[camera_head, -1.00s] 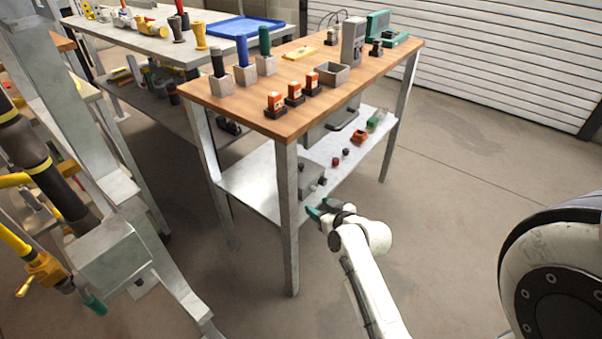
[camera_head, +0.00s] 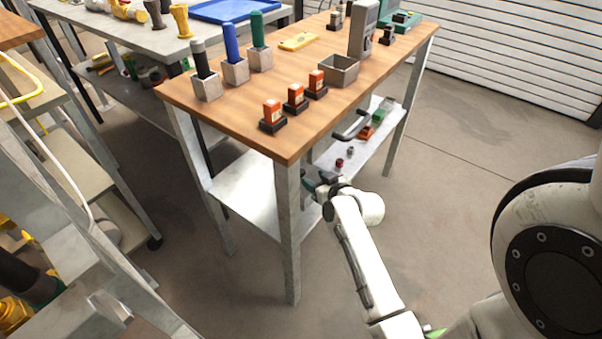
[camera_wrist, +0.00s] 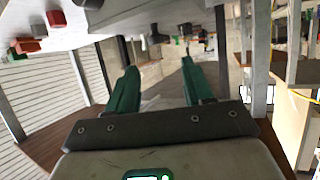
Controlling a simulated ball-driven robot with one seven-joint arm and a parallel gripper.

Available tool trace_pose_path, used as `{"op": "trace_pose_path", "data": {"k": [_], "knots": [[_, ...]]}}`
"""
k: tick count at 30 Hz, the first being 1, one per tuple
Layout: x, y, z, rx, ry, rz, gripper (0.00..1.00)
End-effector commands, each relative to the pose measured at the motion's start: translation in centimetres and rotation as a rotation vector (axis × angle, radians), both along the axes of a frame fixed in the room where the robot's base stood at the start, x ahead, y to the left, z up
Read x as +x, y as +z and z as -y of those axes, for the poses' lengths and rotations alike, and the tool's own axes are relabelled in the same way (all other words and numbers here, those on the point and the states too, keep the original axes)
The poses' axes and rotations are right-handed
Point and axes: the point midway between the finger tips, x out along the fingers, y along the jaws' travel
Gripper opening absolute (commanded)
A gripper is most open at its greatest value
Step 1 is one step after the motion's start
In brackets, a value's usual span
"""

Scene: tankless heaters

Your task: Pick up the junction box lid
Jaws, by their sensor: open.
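My gripper (camera_head: 315,186) is at the near edge of the workbench's lower shelf, just right of the front leg in the head view. In the wrist view its two green fingers (camera_wrist: 160,88) are spread apart, with nothing visibly held between them. I cannot pick out the junction box lid for certain in either view. A small open-topped grey box (camera_head: 338,71) stands on the wooden tabletop, above and away from my gripper. The tabletop hides part of the lower shelf (camera_head: 248,192), and my gripper covers some of its near edge.
The wooden tabletop (camera_head: 225,115) overhangs the shelf, and a metal front leg (camera_head: 288,235) stands close beside my gripper. Small red (camera_head: 366,132) and green (camera_head: 379,117) parts sit on the shelf. The floor (camera_head: 450,190) right of the bench is clear.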

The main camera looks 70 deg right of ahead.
Motion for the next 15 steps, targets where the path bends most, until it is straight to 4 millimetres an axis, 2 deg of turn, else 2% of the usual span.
{"op": "trace_pose_path", "data": {"k": [6, 15], "knots": [[2.4, -1.3, 1.9, -0.003, -0.001, 0.001, 0.51], [4.0, -2.6, 3.2, -0.002, -0.001, 0.000, 0.51]]}}
